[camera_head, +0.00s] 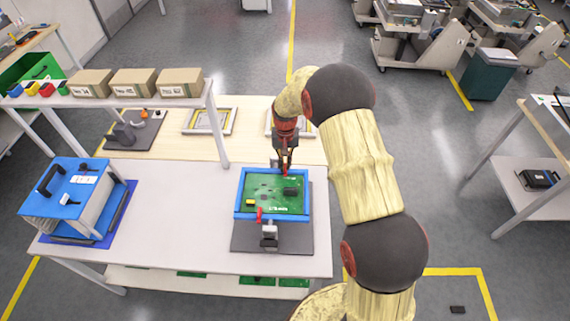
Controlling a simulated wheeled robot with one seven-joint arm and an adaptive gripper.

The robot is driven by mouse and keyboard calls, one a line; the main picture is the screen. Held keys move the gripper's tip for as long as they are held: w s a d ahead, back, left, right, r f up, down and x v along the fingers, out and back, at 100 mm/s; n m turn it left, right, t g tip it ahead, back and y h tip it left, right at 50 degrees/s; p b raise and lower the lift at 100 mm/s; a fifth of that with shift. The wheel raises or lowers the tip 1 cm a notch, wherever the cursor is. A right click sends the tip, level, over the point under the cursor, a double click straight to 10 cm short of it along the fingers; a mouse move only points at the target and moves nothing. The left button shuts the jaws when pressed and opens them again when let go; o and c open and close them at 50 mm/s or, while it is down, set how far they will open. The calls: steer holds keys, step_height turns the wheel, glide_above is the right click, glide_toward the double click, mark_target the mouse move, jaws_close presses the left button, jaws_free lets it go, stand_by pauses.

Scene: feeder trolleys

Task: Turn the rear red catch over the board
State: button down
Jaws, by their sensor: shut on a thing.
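The green board (266,189) lies in a blue frame (240,191) on a dark grey base plate (240,238) on the white table. The rear red catch (285,172) is a small red piece at the far edge of the frame. My gripper (285,165) points down at this far edge and is shut on the rear catch, partly hiding it. Whether the catch lies over the board is too small to tell. The front red catch (259,214) stands at the near edge of the frame, with its upper end reaching the board.
A grey clamp-like block (269,233) stands in front of the frame. A blue and grey case (75,195) is on the table's left. Cardboard boxes (135,83) sit on a raised shelf behind. The white table between case and frame is clear.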

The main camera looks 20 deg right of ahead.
steer(key=shift+m, duration=0.4)
steer(key=c, duration=2)
jaws_free()
step_height(320, 180, up, 12)
